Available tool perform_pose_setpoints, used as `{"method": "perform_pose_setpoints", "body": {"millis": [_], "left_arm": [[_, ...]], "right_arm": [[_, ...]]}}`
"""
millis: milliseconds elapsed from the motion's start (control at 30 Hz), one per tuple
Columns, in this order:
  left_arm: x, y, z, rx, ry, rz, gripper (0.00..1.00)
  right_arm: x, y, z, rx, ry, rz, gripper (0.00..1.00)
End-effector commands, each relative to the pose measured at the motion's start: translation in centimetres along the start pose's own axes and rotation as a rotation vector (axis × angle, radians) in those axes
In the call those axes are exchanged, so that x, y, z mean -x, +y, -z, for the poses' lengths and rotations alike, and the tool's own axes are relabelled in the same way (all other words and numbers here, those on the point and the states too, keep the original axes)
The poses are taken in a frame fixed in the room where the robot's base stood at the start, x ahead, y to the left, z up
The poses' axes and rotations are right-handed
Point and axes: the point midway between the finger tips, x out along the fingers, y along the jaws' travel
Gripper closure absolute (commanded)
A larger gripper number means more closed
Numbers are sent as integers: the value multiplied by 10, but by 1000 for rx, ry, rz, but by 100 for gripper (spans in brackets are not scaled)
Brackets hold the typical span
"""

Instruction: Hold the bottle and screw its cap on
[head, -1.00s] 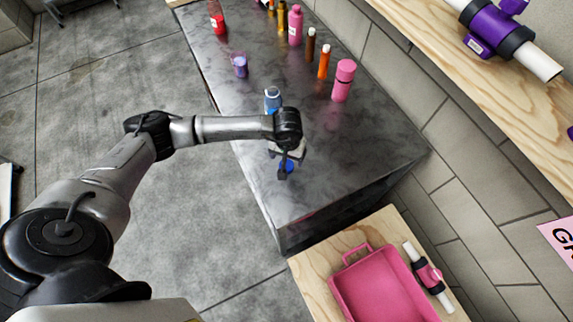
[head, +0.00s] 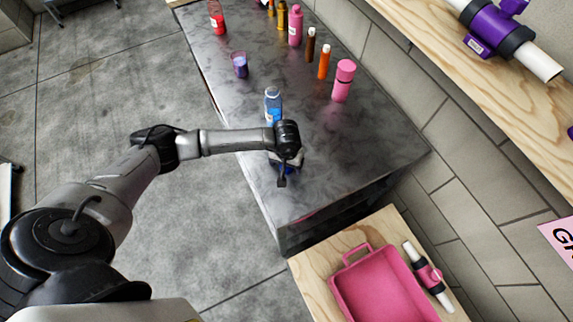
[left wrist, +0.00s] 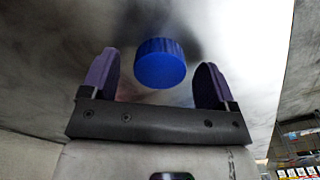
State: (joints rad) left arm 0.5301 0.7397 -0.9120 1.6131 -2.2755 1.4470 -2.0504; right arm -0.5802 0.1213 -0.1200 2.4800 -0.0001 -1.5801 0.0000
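A blue ribbed cap (left wrist: 160,64) sits on the dark counter in the left wrist view, between and slightly beyond the two purple fingers. In the head view it is mostly hidden under my gripper. My left gripper (left wrist: 157,82) is open, with a gap on each side of the cap; it also shows in the head view (head: 287,165), pointing down near the counter's front end. A clear bottle with blue contents (head: 273,105) stands upright on the counter just behind my left wrist, apart from the gripper. Its lower part is partly hidden by the wrist. My right gripper is not in view.
A purple cup (head: 240,65), a pink bottle (head: 343,82), an orange tube (head: 324,62) and several other bottles stand farther back on the counter (head: 370,140). A pink tray (head: 375,290) lies on a lower wooden surface. The counter right of the gripper is clear.

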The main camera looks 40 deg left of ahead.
Motion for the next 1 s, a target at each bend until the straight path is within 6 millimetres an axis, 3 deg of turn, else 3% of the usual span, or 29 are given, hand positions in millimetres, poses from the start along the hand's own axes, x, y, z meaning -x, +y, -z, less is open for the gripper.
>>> {"method": "perform_pose_setpoints", "body": {"millis": [67, 533, 833, 1000], "left_arm": [[0, 0, 0, 0, 0, 0, 26], [0, 0, 0, 0, 0, 0, 71], [2, 0, 0, 0, 1, 0, 72], [15, -1, 1, 0, 4, 1, 72]], "right_arm": [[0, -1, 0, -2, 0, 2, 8], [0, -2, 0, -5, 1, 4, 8], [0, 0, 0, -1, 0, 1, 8], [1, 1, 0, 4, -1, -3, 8]]}}
